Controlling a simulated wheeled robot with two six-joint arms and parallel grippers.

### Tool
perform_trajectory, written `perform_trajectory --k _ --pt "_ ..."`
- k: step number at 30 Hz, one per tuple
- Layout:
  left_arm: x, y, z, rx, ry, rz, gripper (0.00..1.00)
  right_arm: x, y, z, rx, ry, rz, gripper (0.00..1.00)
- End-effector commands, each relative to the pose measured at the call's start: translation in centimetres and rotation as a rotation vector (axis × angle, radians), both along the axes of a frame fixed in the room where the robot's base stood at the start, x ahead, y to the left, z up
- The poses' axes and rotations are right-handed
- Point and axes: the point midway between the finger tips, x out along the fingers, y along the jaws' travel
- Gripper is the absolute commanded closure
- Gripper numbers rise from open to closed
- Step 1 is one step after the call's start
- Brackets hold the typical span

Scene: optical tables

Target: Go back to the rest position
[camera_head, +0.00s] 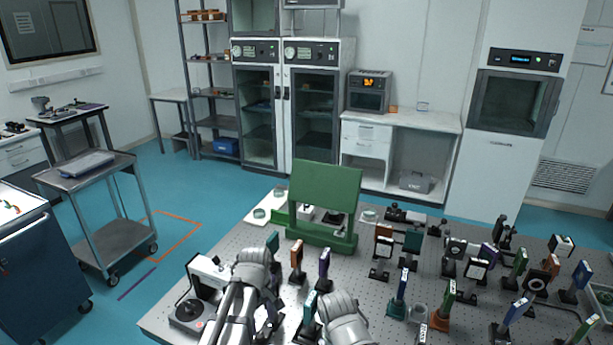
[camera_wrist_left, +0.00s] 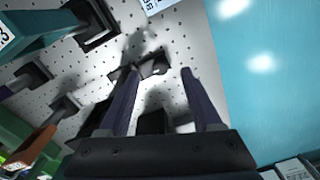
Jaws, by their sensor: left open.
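My left arm (camera_head: 250,268) reaches over the optical table in the head view, with its wrist bent down at the table's left part. My left gripper (camera_wrist_left: 160,72) shows in the left wrist view with its two dark fingers spread apart. No object is held between them. A small black mount base (camera_wrist_left: 153,66) lies on the perforated top beyond and between the fingertips. My right arm (camera_head: 342,318) shows at the bottom centre of the head view. Its gripper is hidden.
The optical table (camera_head: 230,243) carries a green stand (camera_head: 325,190), an orange-brown optic (camera_head: 297,257), a purple optic (camera_head: 324,264) and several more mounts on the right. A white instrument (camera_head: 205,270) stands beside my left arm. A cart (camera_head: 85,170) stands left on open blue floor.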

Motion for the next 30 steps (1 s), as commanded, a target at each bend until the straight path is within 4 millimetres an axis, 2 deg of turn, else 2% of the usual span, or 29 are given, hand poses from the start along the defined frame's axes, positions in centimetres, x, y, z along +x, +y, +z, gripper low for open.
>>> perform_trajectory --k 1,6,12,18,30 --pt "-1.9 -1.4 0.0 0.007 0.005 -0.115 0.34 0.0 0.0 0.0 0.0 0.0 0.0 0.34" --pt "-7.2 -5.4 0.1 0.037 0.035 -0.59 0.34 0.0 0.0 0.0 0.0 0.0 0.0 0.34" --pt "-11.8 -8.0 0.1 0.059 0.07 -1.028 0.34 0.0 0.0 0.0 0.0 0.0 0.0 0.34" --pt "-13.3 -8.8 0.1 0.067 0.088 -1.204 0.34 0.0 0.0 0.0 0.0 0.0 0.0 0.34" --pt "-13.3 -8.9 0.1 0.068 0.089 -1.215 0.34 0.0 0.0 0.0 0.0 0.0 0.0 0.34"
